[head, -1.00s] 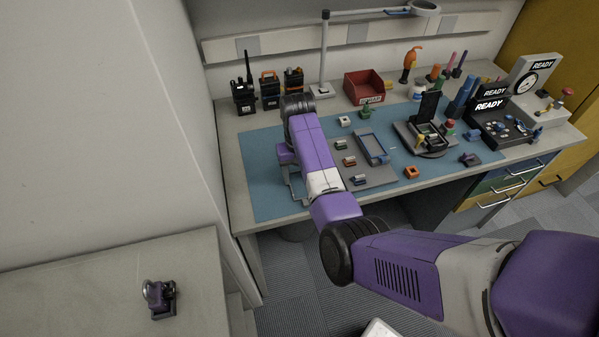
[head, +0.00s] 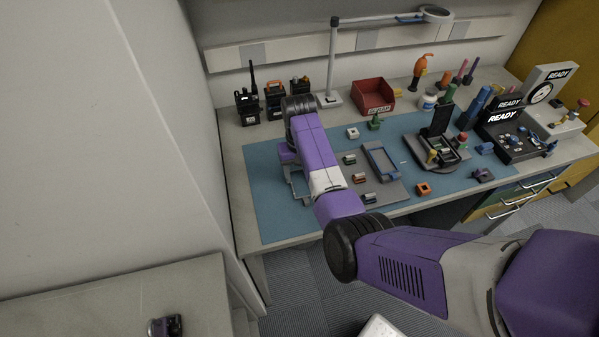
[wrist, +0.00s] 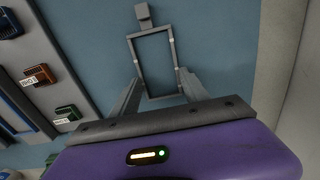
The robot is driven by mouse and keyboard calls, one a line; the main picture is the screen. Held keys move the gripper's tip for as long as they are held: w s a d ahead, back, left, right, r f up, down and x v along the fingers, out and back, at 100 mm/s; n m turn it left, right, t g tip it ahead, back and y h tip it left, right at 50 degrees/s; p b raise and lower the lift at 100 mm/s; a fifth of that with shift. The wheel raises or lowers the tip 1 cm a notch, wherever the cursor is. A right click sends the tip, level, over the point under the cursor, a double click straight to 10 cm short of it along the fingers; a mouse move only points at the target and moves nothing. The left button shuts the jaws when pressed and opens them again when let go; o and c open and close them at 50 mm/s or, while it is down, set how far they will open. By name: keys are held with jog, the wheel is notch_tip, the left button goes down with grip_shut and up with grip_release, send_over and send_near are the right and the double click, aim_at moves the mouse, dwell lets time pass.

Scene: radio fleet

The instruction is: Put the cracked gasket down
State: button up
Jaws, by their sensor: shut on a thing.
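The cracked gasket (wrist: 137,62) is a thin grey rectangular frame with a small square tab at its far end. My gripper (wrist: 158,90) is shut on its near end, one finger on each side. In the head view my gripper (head: 298,188) hangs over the left part of the blue mat (head: 268,208), and the arm partly hides it. The frame lies close over the mat; I cannot tell whether it touches. No crack can be made out.
A grey tray (head: 398,190) with a blue-edged frame and several small labelled parts lies just right of my gripper. Radios (head: 247,108) and a red bin (head: 373,95) stand behind. The mat's left and front-left areas are clear.

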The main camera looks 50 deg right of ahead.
jog(key=o, duration=1.4)
jog(key=shift+r+b, duration=0.4)
jog(key=shift+r, duration=3.5)
